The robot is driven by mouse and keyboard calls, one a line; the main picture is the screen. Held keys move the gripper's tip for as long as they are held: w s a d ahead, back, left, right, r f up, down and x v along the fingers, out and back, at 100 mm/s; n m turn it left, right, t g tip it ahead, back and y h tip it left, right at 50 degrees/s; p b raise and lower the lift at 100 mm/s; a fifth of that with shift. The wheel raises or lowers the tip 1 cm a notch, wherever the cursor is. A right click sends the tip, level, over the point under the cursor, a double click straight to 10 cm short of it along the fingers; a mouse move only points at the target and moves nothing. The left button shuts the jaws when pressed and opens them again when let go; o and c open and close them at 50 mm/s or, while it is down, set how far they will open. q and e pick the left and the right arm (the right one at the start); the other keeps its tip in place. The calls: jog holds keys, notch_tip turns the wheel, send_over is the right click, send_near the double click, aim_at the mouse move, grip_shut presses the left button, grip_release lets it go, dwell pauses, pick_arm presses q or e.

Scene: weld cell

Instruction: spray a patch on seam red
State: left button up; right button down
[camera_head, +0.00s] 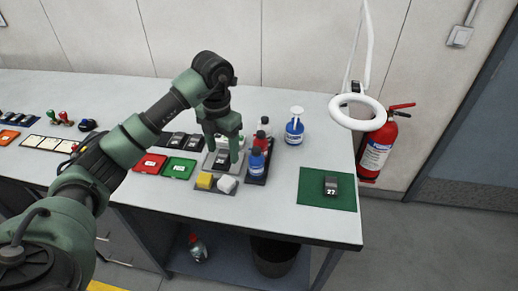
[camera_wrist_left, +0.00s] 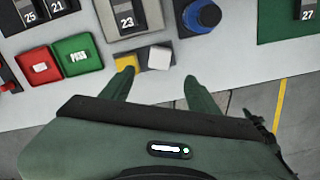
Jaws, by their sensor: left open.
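My left gripper (camera_head: 223,155) is open, fingers down, over the front of the table near the small grey tray. In the left wrist view its fingertips (camera_wrist_left: 158,80) are apart with nothing between them. A dark block marked 23 (camera_wrist_left: 127,16) lies on that tray. A similar block marked 27 (camera_head: 331,186) lies on a green mat (camera_head: 312,200) at the right. I cannot make out a seam marked red. My right gripper is not in view.
A yellow block (camera_head: 205,181) and white block (camera_head: 227,184) lie at the front edge. Red (camera_head: 150,163) and green (camera_head: 179,168) cases lie left. A blue white-topped bottle (camera_head: 294,131) stands behind. A ring lamp (camera_head: 357,113) hangs right. A spray bottle (camera_head: 198,249) stands on the lower shelf.

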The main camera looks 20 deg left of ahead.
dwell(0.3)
pick_arm(q)
grip_shut()
dwell(1.6)
